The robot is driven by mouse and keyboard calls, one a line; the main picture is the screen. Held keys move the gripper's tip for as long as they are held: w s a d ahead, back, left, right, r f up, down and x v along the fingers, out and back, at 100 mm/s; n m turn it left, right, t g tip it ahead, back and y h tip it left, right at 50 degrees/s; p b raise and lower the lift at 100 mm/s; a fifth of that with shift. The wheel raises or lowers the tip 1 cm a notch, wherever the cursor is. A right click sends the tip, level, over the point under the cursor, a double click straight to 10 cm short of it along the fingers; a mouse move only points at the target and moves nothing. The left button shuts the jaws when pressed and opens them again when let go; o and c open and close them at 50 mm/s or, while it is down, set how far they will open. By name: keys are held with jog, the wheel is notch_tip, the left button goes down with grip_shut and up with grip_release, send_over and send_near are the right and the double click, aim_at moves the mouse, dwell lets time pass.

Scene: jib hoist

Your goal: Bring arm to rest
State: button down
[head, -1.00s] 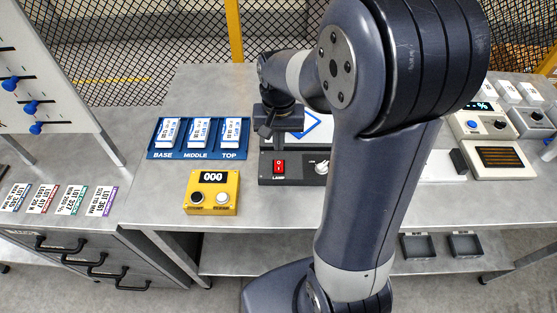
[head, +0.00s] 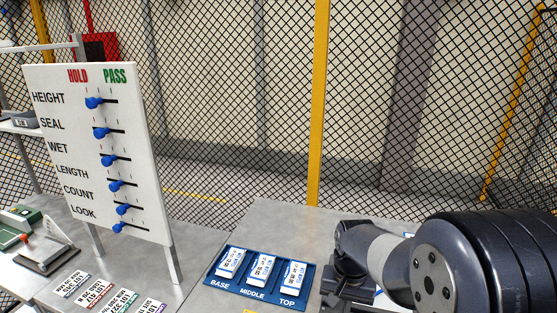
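My arm stands at the lower right of the head view, its dark joints and grey link reaching left over the bench. My gripper (head: 347,290) is at the arm's left end, pointing down, just right of the blue tray. Its fingers are dark and partly cut off by the bottom edge, so I cannot tell whether they are open or shut. I see nothing clearly held.
The blue tray (head: 212,283) holds white boxes over BASE, MIDDLE and TOP. A white HOLD/PASS board (head: 70,165) with several blue sliders stands at left. Lot cards (head: 78,283) lie below it. Mesh fencing with a yellow post (head: 319,100) is behind the bench.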

jog(key=shift+f+b, duration=1.1)
jog(key=shift+f, duration=0.65)
jog(key=shift+r, duration=0.15)
jog(key=shift+r, duration=0.15)
